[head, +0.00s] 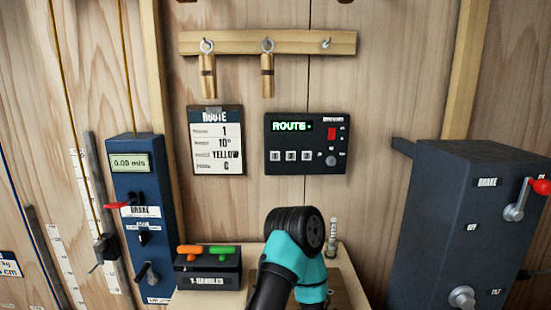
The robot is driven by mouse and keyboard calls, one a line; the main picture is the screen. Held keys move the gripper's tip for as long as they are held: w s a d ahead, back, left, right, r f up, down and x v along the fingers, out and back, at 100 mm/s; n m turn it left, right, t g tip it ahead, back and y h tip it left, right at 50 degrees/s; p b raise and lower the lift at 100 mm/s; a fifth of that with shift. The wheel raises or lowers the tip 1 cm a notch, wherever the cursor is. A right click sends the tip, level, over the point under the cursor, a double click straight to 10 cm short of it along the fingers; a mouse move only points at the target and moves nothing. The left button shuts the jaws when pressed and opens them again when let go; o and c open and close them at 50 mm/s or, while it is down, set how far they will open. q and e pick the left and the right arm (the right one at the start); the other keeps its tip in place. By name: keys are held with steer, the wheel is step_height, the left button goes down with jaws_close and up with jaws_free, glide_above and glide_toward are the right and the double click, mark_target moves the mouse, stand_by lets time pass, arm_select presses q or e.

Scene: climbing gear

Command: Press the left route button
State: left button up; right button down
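The route panel (307,144) is a black box on the wooden wall, with a lit green display (292,126) reading ROUTE. Below the display are three small pale buttons in a row; the left route button (276,156) is at the left end of the row. A red switch (331,133) and a round knob sit at the panel's right side. One of my arms, black and teal, rises from the bottom middle below the panel, apart from the buttons in the picture. Neither gripper shows in this view.
A route card (216,141) hangs left of the panel. A rail (268,43) with hanging brass-coloured pieces is above. The T-handles box (208,268) sits on a low shelf.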

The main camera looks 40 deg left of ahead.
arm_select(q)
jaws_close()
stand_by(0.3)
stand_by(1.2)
